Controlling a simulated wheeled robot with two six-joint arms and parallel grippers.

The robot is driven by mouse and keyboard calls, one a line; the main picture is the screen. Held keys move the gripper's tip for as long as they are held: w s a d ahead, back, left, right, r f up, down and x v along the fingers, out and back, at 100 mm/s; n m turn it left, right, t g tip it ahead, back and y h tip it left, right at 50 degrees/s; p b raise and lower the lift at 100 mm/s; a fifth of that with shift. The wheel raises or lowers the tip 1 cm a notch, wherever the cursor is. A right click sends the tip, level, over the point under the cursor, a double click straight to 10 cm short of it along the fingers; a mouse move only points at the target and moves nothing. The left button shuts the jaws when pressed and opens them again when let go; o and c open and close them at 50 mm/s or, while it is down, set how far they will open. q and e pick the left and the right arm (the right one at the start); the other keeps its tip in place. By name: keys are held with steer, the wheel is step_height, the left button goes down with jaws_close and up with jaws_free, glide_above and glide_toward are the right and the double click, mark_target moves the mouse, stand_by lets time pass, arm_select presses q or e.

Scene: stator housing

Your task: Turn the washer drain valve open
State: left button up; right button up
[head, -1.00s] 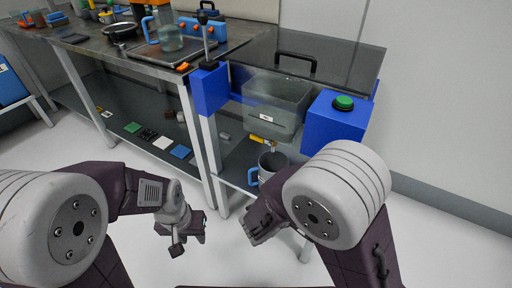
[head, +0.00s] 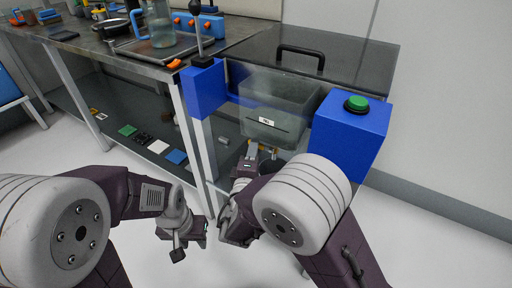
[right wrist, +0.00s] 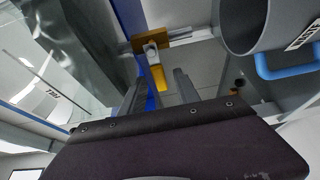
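The drain valve (right wrist: 150,42) has a brass body on a pipe, with a yellow handle (right wrist: 158,78) pointing down toward my right gripper in the right wrist view. In the head view the valve (head: 270,148) is a small yellow spot under the clear washer tank (head: 262,118), largely hidden by my right arm. My right gripper (right wrist: 157,88) has its two fingers apart, with the handle's end in the gap between the fingertips or just beyond it. No contact is visible. My left gripper (head: 196,232) hangs low over the floor, away from the washer; its opening is unclear.
A grey metal pot (right wrist: 243,22) with a blue handle is close to the right of the valve in the right wrist view. Blue boxes flank the tank, one with a green button (head: 356,104). A table leg (head: 205,155) stands left of my right gripper.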

steer(key=shift+w+d, duration=0.15)
steer(key=shift+w, duration=1.1)
jaws_close()
stand_by(0.4)
